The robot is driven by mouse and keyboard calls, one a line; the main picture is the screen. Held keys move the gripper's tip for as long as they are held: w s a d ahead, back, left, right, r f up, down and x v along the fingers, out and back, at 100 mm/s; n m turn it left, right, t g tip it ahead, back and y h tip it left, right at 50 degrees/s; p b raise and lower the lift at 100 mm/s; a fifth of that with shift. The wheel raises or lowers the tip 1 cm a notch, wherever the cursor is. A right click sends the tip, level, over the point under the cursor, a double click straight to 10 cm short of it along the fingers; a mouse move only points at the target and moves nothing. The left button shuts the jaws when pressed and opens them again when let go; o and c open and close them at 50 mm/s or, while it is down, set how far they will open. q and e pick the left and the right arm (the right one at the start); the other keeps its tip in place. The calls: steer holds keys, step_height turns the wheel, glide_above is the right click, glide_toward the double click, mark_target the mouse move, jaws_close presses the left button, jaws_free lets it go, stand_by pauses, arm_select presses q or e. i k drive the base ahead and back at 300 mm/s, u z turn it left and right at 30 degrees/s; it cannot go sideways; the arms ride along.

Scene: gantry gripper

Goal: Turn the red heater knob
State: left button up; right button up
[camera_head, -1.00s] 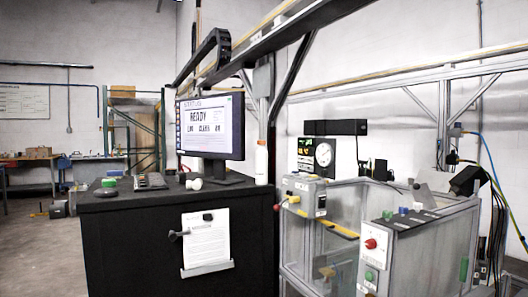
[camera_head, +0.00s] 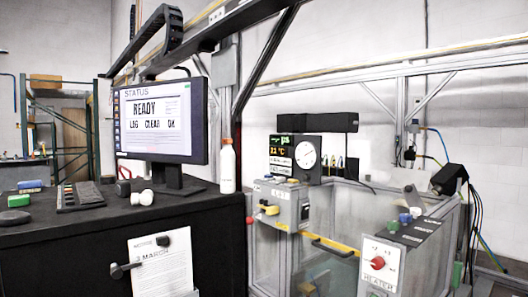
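The red heater knob (camera_head: 377,263) sits on a pale switch panel (camera_head: 381,251) at the lower right of the head view. The panel is on the front of a grey control box, and a label below it reads HEATER. Neither of my grippers shows in the head view.
A black cabinet (camera_head: 120,242) with a monitor (camera_head: 160,125) and a white bottle (camera_head: 228,166) fills the left.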

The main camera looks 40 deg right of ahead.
mark_target(377, 263)
steer(key=z, duration=0.65)
steer(key=i, duration=0.8)
steer(key=z, duration=0.8)
